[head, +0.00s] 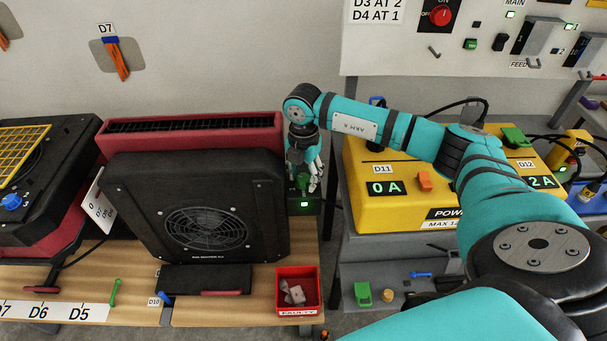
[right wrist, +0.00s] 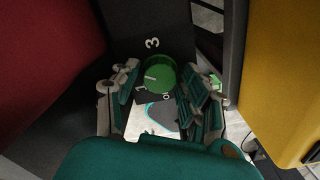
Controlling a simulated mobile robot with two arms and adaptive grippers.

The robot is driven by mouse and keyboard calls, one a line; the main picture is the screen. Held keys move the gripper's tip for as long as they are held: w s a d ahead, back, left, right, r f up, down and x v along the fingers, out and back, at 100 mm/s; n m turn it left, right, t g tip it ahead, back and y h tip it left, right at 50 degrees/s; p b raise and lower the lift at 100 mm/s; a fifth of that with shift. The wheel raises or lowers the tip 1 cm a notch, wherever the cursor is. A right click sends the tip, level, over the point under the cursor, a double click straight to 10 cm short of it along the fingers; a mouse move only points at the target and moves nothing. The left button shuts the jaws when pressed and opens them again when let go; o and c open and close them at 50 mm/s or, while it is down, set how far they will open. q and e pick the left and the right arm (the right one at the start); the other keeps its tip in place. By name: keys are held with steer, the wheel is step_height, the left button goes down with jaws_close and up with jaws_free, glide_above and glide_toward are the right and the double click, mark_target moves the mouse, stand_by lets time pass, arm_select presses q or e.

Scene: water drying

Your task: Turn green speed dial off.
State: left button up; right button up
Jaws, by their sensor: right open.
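The green speed dial (right wrist: 160,73) is a round knob on a dark panel, with a pale mark on its face. A white "3" is printed beyond it and smaller marks on the near side. My right gripper (right wrist: 161,82) is open, with its fingers on either side of the dial; I cannot tell whether they touch it. In the head view, my right gripper (head: 304,170) points down over the dial's small box, right of the black air mover. The fingers partly hide the dial there. My left gripper is not in view.
The black air mover (head: 135,215) and red housing (head: 270,135) stand close on the left. A yellow power unit (head: 360,205) stands close on the right. A green light (head: 304,204) glows on the box. A red bin (head: 284,273) sits at the bench's front corner.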

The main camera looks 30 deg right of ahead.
steer(key=c, duration=0.8)
steer(key=shift+c, duration=0.3)
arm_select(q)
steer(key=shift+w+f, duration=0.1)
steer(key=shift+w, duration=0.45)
arm_select(e)
steer(key=shift+n, duration=0.4)
steer(key=shift+n+b, duration=0.55)
steer(key=shift+n, duration=0.35)
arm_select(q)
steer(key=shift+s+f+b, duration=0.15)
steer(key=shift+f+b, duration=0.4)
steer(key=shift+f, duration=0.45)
arm_select(e)
steer(key=shift+n, duration=1.6)
